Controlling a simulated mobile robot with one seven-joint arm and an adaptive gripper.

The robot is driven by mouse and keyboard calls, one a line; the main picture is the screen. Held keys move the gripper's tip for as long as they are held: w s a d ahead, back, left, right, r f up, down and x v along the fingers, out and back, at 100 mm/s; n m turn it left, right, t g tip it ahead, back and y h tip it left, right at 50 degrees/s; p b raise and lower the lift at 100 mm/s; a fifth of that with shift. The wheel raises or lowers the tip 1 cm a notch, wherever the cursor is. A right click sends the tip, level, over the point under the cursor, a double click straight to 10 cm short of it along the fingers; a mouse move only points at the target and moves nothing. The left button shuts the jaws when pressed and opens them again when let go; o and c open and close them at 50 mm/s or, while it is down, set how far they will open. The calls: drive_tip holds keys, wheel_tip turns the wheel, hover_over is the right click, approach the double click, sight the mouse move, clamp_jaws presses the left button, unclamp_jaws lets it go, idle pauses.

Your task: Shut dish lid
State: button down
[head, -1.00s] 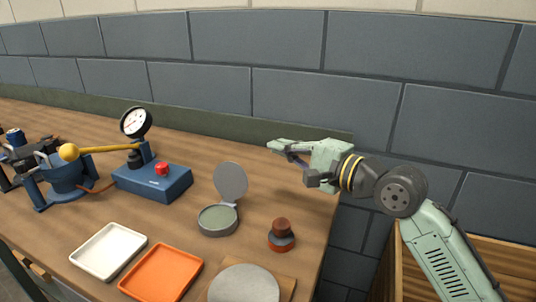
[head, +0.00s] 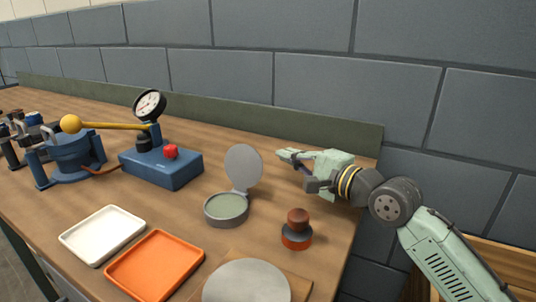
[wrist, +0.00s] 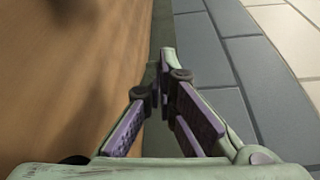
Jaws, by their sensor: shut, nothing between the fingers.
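The dish (head: 226,209) is a small round grey-green pan on the wooden bench. Its round grey lid (head: 244,166) stands up, open, at the hinge on the dish's far right side. My gripper (head: 281,153) is shut and empty, to the right of the lid and apart from it, pointing left above the back right of the bench. In the wrist view my gripper (wrist: 160,68) shows its fingers together, with bench and wall beyond. The dish and lid do not show in the wrist view.
A brown-topped stamp (head: 297,229) stands right of the dish. A round grey plate (head: 246,284), an orange tray (head: 155,265) and a white tray (head: 102,235) lie in front. A blue box with a gauge (head: 161,167) stands left. The wall (head: 300,90) is close behind.

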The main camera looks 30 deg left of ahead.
sight(247, 167)
drive_tip(key=x, duration=0.4)
drive_tip(key=shift+p, duration=0.3)
drive_tip(key=s, duration=0.3)
drive_tip(key=shift+a+r, duration=0.15)
drive_tip(key=shift+r, duration=0.1)
drive_tip(key=shift+s, duration=0.35)
drive_tip(key=shift+s+r+n, duration=0.35)
drive_tip(key=shift+s+n, duration=0.05)
drive_tip(key=shift+n, duration=0.1)
drive_tip(key=shift+s+r+n+y+b, duration=0.4)
drive_tip(key=shift+s+r+n, duration=0.15)
drive_tip(key=shift+s+n, duration=0.25)
drive_tip(key=shift+s+r+n+y+b, duration=0.35)
drive_tip(key=shift+s+r+n, duration=0.25)
drive_tip(key=shift+n, duration=0.3)
drive_tip(key=shift+s+t, duration=0.15)
drive_tip(key=shift+t, duration=0.15)
